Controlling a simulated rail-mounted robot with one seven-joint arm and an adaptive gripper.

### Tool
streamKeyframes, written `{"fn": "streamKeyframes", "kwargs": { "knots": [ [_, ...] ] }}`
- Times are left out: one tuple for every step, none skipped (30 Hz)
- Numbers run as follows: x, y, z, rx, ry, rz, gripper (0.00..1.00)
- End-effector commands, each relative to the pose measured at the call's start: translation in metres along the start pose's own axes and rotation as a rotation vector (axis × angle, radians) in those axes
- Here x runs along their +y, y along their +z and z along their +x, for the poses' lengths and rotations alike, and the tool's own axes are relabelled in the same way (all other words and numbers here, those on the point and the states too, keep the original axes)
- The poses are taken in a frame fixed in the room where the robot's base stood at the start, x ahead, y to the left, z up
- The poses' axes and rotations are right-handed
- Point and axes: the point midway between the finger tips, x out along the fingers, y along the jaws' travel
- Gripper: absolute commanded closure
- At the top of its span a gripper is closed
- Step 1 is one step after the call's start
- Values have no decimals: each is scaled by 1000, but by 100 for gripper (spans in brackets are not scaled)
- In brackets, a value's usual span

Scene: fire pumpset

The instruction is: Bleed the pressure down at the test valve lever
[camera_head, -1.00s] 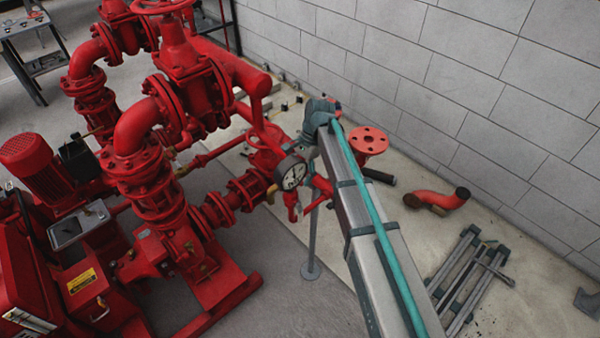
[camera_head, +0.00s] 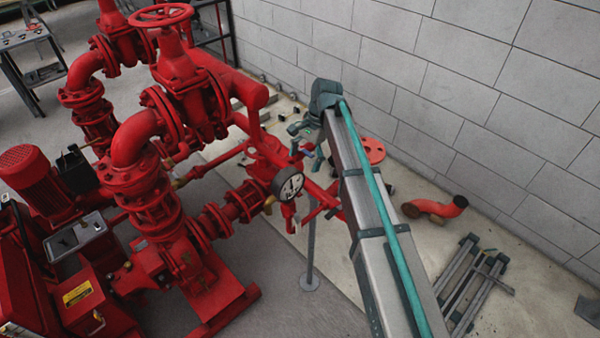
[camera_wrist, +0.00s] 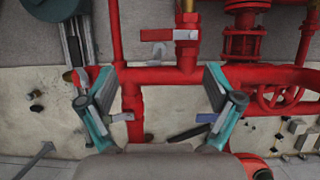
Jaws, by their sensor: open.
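My gripper (camera_wrist: 158,82) is open and empty in the wrist view, its two fingers spread either side of red pipework. A red lever with a pale end (camera_wrist: 170,35) lies across a pipe ahead of the fingertips, near the top. I cannot tell which of these is the test valve lever. In the head view my gripper (camera_head: 306,141) is partly hidden by my arm, above the pipework. A pressure gauge (camera_head: 288,184) stands to its lower left.
Red pumps and pipes (camera_head: 150,190) fill the left. A block wall (camera_head: 450,90) stands behind. A loose red pipe elbow (camera_head: 436,208) and metal bars (camera_head: 472,283) lie on the floor at right. A red handwheel (camera_wrist: 281,97) is right of my fingers.

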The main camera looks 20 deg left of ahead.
Motion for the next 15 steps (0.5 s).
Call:
{"fn": "streamKeyframes", "kwargs": {
  "knots": [
    [-1, -1, -9, 1, -2, 0, 9],
    [-1, -1, -12, 1, -2, 0, 9],
    [-1, -1, -17, 0, -1, 0, 9],
    [0, -1, -19, 0, -1, 0, 9],
    [0, -1, -22, 0, -1, 0, 9],
    [0, -1, -24, 0, -1, 0, 9],
    [0, 0, -25, 0, -1, 0, 9],
    [0, 0, -26, 0, -1, 0, 9],
    [0, 0, -28, 0, -1, 0, 9],
    [0, 0, -28, 0, 0, 0, 9],
    [0, 0, -28, 0, 0, 0, 9],
    [0, 0, -28, 0, 0, 0, 9],
    [0, 0, -28, 0, 0, 0, 9],
    [0, 0, -28, 0, 0, 0, 9],
    [0, 0, -28, 0, 0, 0, 9]
  ]
}}
